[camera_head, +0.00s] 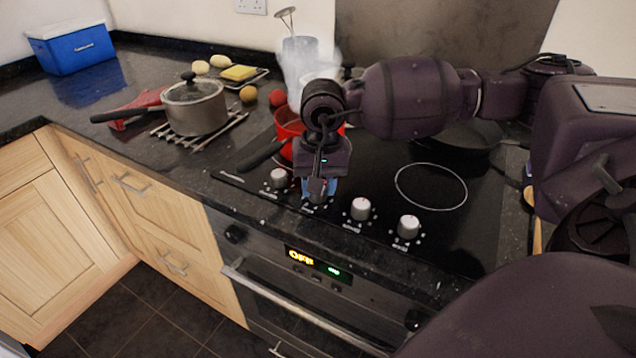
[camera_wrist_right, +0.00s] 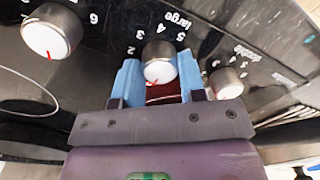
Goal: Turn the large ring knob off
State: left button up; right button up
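The large ring knob (camera_wrist_right: 159,63) is silver with a white face and a red mark near its lower edge. The word "large" and several numbers are printed beside it in the right wrist view. My right gripper (camera_wrist_right: 161,72) has its blue fingers on either side of this knob, and the knob fills the gap between them. In the head view my right gripper (camera_head: 318,188) points down at the second knob from the left and mostly hides it. The fingertips look level with the knob. My left gripper is out of view.
Neighbouring knobs stand close by: one on the left (camera_head: 279,178) and two on the right (camera_head: 361,208) (camera_head: 408,226). A red pan (camera_head: 288,128) sits behind my gripper on the black hob, its handle reaching left. The oven handle (camera_head: 300,318) runs below the knobs.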

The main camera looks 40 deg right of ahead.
jog(key=o, duration=0.4)
jog(key=r, duration=0.7)
jog(key=r+p, duration=0.1)
jog(key=r, duration=0.3)
jog(key=shift+s+d, duration=0.15)
jog(key=shift+d, duration=0.1)
